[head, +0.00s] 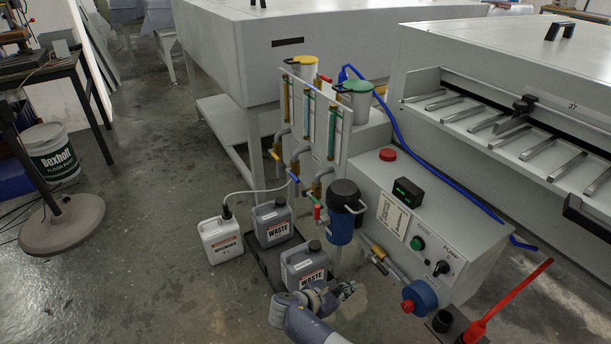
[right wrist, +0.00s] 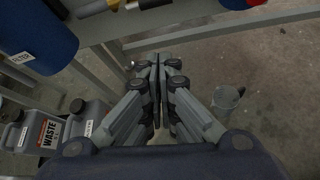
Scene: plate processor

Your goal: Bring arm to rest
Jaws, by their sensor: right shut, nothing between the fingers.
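My right gripper (head: 347,288) is at the bottom middle of the head view, beside the front grey waste can. In the right wrist view my right gripper (right wrist: 159,62) has its fingers together with nothing between them. Below it there is bare floor and part of a grey frame. My left gripper is in neither view.
Grey waste cans (head: 304,264) (head: 272,222) stand in a dark tray beside a white can (head: 220,240). A blue filter housing (head: 341,225) and control box (head: 425,215) stand close to my right gripper. A red-handled tool (head: 510,298) is at right. Open floor (head: 150,230) lies left.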

